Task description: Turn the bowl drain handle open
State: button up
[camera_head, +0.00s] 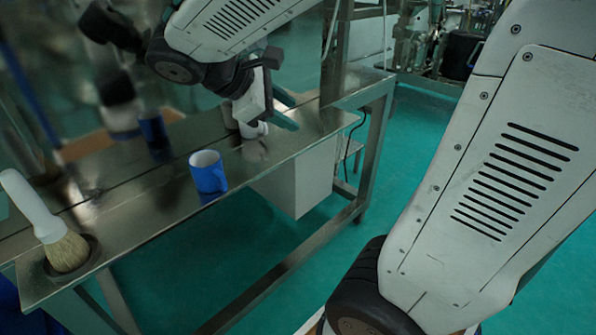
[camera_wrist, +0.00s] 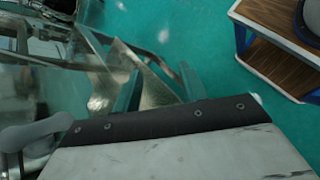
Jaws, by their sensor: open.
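My gripper (camera_head: 284,108) is above the far part of the steel bench in the head view. Its two fingers stand apart in the wrist view (camera_wrist: 157,88), and nothing shows held between them. A small white rounded part (camera_head: 252,129) is by the bench surface just below my gripper; I cannot tell what it is. A grey rounded lever-like part (camera_wrist: 42,132) is at the lower left of the wrist view, to the left of my gripper; I cannot tell if it is the bowl drain handle. The bowl is not clearly recognisable in either view.
A blue mug (camera_head: 208,174) stands near the front edge of the steel bench (camera_head: 150,205). A wooden-shelved cart (camera_wrist: 285,45) stands at upper right in the wrist view. Green floor is clear beside the bench.

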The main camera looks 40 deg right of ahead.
jog(key=s+a+f+m+t+y, duration=0.2)
jog(key=s+a+f+m+y, duration=0.2)
jog(key=s+a+m+y, duration=0.3)
jog(key=shift+s+f+y, duration=0.25)
jog(key=shift+s+y, duration=0.25)
jog(key=shift+s, duration=1.55)
jog(key=shift+a, duration=0.1)
